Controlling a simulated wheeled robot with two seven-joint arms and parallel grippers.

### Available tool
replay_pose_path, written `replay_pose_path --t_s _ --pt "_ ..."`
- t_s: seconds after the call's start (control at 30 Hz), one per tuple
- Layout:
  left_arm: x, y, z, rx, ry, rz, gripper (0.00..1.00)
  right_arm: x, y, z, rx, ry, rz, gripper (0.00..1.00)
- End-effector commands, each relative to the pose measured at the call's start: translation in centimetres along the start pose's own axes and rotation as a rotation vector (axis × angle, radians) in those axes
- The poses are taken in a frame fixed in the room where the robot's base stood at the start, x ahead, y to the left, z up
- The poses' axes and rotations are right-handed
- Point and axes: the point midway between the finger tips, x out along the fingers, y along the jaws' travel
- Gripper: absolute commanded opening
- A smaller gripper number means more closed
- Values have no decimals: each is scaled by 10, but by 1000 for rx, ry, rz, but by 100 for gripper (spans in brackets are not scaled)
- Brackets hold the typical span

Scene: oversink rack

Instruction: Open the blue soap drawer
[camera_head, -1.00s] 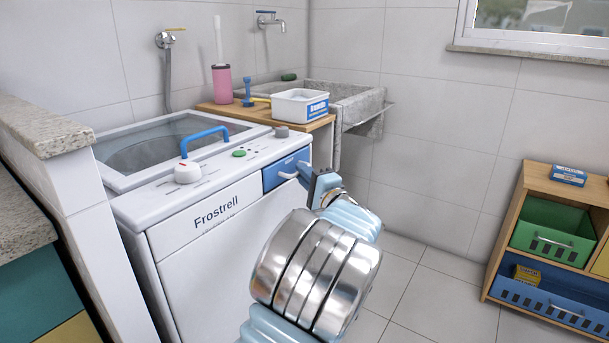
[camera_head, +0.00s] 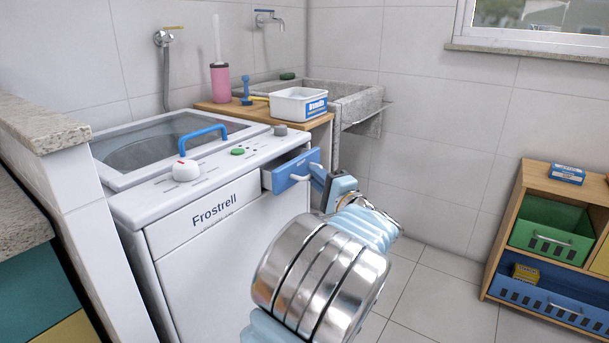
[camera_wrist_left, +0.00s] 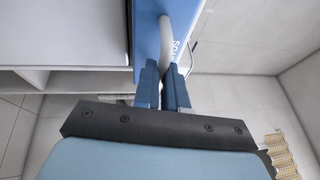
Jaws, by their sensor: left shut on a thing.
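The blue soap drawer (camera_head: 292,171) is at the upper right of the front of the white Frostrell washing machine (camera_head: 213,213). It stands partly pulled out, and its grey side shows behind the blue front. My left gripper (camera_head: 311,178) is at the drawer front, shut on its white handle. In the left wrist view the blue fingers (camera_wrist_left: 164,85) close at the lower end of the curved white handle (camera_wrist_left: 180,32), against the blue drawer front (camera_wrist_left: 147,40). My right gripper is not in view.
A wooden shelf (camera_head: 222,107) behind the machine holds a white tub (camera_head: 298,104) and a pink brush holder (camera_head: 221,84). A stone sink (camera_head: 358,105) is behind. A wooden cabinet (camera_head: 516,202) with bins stands at the right. Open floor lies between.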

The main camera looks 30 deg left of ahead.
Motion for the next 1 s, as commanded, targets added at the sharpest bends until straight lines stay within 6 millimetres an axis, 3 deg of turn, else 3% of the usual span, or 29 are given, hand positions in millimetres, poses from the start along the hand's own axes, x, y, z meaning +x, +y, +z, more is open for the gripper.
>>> replay_pose_path --t_s 0.1,0.23,0.6,0.63,0.8,1.0 --pt "-29 -4 -13 -2 5 0 0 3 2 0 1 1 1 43" --pt "-49 -8 -21 -1 3 0 0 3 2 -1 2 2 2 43" --pt "-56 -9 -23 1 2 2 0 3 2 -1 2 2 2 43" --pt "-56 -9 -23 1 2 2 13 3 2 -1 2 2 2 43" --pt "-56 -9 -23 0 1 1 36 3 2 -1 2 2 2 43" --pt "-55 -9 -23 0 1 1 36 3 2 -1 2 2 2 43"
